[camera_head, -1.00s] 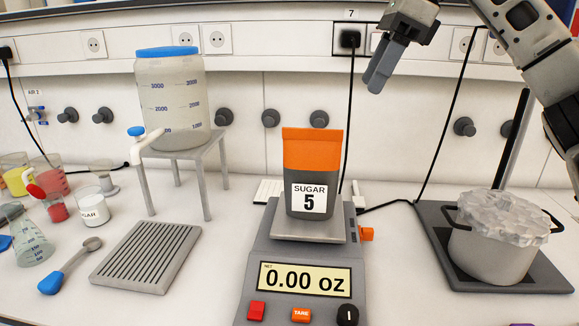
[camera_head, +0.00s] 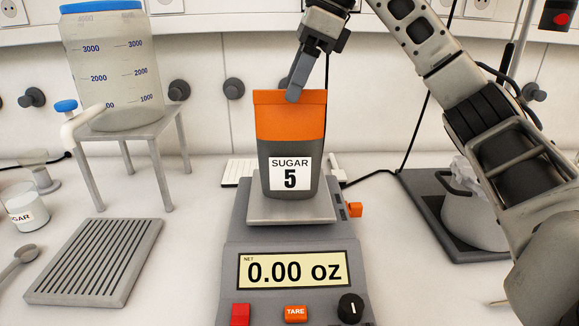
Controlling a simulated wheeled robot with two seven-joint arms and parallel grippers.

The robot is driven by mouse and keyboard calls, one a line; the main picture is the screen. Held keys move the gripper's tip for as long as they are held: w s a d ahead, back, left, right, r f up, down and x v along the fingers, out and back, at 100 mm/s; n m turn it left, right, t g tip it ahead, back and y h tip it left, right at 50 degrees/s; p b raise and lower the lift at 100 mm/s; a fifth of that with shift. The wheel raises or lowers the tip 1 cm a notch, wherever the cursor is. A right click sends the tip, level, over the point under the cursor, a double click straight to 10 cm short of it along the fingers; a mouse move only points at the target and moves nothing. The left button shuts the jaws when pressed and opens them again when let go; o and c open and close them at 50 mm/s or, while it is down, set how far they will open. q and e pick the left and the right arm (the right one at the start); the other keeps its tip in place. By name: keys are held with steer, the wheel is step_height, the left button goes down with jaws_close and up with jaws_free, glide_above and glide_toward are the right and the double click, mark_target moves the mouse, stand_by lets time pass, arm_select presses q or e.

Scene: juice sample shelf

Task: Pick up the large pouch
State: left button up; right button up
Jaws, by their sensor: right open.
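The large pouch (camera_head: 289,125) is grey with an orange top and a label reading SUGAR 5. It stands upright on the plate of a digital scale (camera_head: 257,209), whose display reads 0.00 oz. My right gripper (camera_head: 297,88) is open, pointing down at the pouch's top edge, its fingers overlapping the upper right of the orange part in the picture. I cannot tell whether they touch it. My left gripper is not in view.
A large jar (camera_head: 112,70) with a tap stands on a metal stand at the left. A slotted tray (camera_head: 95,262) lies front left. A pot (camera_head: 470,213) is at the right, partly behind my right arm. A small SUGAR cup (camera_head: 24,208) is at the left edge.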

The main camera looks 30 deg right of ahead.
mark_target(285, 105)
steer(key=x, duration=0.5)
steer(key=shift+s, duration=0.15)
jaws_close()
stand_by(1.1)
